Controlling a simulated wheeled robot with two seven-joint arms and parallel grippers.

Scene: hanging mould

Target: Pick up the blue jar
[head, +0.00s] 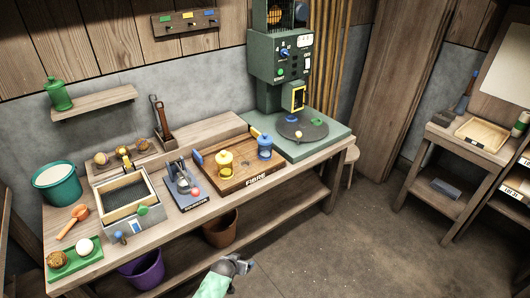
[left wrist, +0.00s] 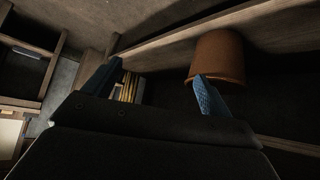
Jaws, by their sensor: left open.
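The blue jar (head: 264,147) stands upright on the right part of a wooden tray (head: 238,183) marked FIBRE, on the workbench. A yellow jar (head: 225,163) stands left of it on the same tray. My left gripper (head: 243,262) is low at the bottom of the head view, in front of the bench and well below the blue jar. In the left wrist view my left gripper (left wrist: 157,70) has its two fingers wide apart, with nothing between them. The blue jar is not seen in that view. My right gripper is not in view.
A brown bucket (head: 220,228) stands on the bench's lower shelf near my left gripper; it shows beyond one finger in the left wrist view (left wrist: 217,57). The green press (head: 280,60) rises behind the blue jar. The floor (head: 345,235) at right is clear.

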